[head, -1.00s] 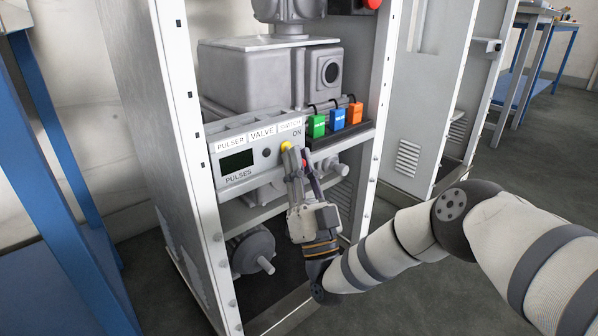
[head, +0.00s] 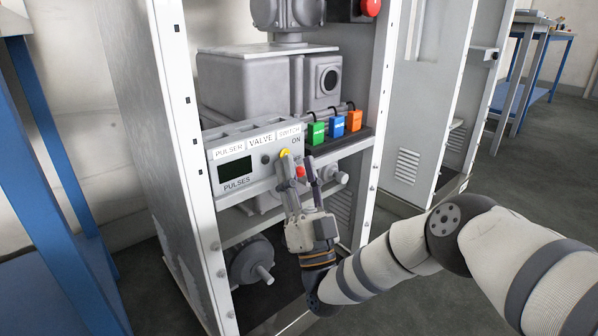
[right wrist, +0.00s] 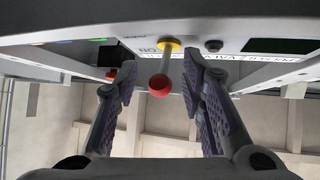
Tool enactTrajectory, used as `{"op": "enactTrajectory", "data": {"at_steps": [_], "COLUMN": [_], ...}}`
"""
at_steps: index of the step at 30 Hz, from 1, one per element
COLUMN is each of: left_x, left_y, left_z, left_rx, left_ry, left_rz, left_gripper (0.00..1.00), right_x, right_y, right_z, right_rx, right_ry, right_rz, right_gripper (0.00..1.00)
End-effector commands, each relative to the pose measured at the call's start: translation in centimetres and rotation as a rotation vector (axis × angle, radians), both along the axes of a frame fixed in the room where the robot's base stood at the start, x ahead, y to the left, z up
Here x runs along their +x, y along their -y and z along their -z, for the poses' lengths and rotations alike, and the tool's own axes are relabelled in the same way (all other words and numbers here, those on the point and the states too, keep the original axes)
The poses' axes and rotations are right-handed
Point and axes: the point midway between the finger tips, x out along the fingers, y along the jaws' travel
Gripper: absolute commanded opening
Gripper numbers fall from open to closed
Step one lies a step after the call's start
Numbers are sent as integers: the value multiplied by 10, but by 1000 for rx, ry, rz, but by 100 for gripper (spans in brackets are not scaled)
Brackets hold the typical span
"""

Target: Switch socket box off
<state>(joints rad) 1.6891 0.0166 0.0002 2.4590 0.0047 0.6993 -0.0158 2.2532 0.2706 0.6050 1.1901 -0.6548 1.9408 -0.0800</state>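The socket box (head: 250,172) is a grey panel in the white frame, labelled PULSER, VALVE and SWITCH, with a dark PULSES display. Its switch has a yellow base (head: 284,153) below the word ON and a lever ending in a red ball (head: 300,171). My right gripper (head: 299,166) is open in front of the switch, one finger on each side of the red ball. In the right wrist view, the lever's red ball (right wrist: 160,85) stands between the parted fingers (right wrist: 160,96), with a gap on both sides. My left gripper is not in view.
Green (head: 316,133), blue (head: 337,126) and orange (head: 354,120) blocks stand on a dark ledge right of the box. A frame post (head: 375,150) rises further right. A grey motor (head: 250,260) sits below. A red button (head: 371,6) is at the top.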

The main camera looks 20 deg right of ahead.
Motion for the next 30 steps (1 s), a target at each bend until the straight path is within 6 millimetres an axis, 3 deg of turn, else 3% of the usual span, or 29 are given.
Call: {"op": "enactTrajectory", "data": {"at_steps": [5,12,17,30], "left_x": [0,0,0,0], "left_y": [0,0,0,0], "left_z": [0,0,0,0], "left_rx": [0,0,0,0], "left_ry": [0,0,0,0], "left_rz": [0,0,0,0], "left_gripper": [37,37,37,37], "right_x": [-8,-51,-72,-80], "right_y": [-1,0,-3,-4], "right_z": [10,60,83,90], "right_rx": [0,3,2,0], "right_ry": [-2,-6,-3,0], "right_rz": [-1,5,3,0], "right_gripper": [37,37,37,37]}}
